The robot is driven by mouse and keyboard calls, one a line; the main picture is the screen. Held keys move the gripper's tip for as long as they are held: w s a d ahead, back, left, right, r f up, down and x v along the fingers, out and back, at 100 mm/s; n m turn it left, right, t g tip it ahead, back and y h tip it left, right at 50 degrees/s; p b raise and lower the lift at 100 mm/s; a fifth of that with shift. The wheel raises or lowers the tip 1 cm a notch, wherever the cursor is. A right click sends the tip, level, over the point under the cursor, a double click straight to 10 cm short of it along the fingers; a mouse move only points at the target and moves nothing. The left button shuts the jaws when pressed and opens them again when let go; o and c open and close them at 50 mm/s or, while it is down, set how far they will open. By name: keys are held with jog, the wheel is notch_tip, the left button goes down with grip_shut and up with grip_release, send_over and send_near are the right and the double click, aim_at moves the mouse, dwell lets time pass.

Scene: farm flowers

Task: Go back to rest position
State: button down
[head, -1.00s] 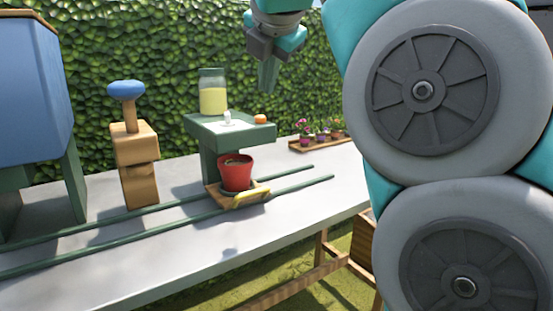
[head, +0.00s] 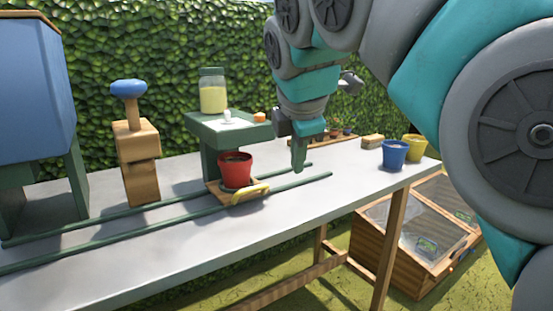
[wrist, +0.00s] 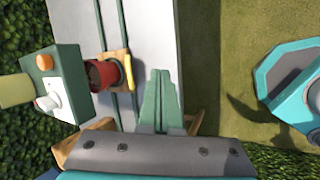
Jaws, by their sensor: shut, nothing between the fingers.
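My gripper (head: 299,168) is shut and empty. In the head view it points down above the table's right part, right of the red pot. In the wrist view the closed green fingers (wrist: 158,98) show over the grey table (wrist: 150,30). The red pot (head: 236,172), with dark soil in it, stands on a small wooden tray (head: 217,190) with a yellow handle (head: 250,190). The tray sits on two green rails, apart from my gripper. The pot also shows in the wrist view (wrist: 103,75).
A green stand (head: 240,130) bears a jar (head: 213,92) of yellow stuff. A wooden post with a blue knob (head: 128,89) and a blue hopper (head: 35,90) stand left. Blue (head: 394,155) and yellow (head: 415,148) pots stand right. A cold frame (head: 410,240) is on the grass.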

jog(key=s+d+f+m+g, duration=0.2)
jog(key=s+d+f+m, duration=0.3)
jog(key=f, duration=0.5)
jog(key=s+d+f+m+g, duration=0.2)
jog(key=s+d+f+m, duration=0.2)
jog(key=s+f+m, duration=0.35)
jog(key=s+d+f+m+g, duration=0.2)
jog(key=s+f+m+g, duration=0.2)
jog(key=s+f+m, duration=0.5)
jog(key=s+f, duration=0.6)
jog(key=s, duration=0.1)
jog(key=shift+s+d+f, duration=0.2)
jog(key=shift+s+f, duration=0.05)
jog(key=shift+s, duration=0.05)
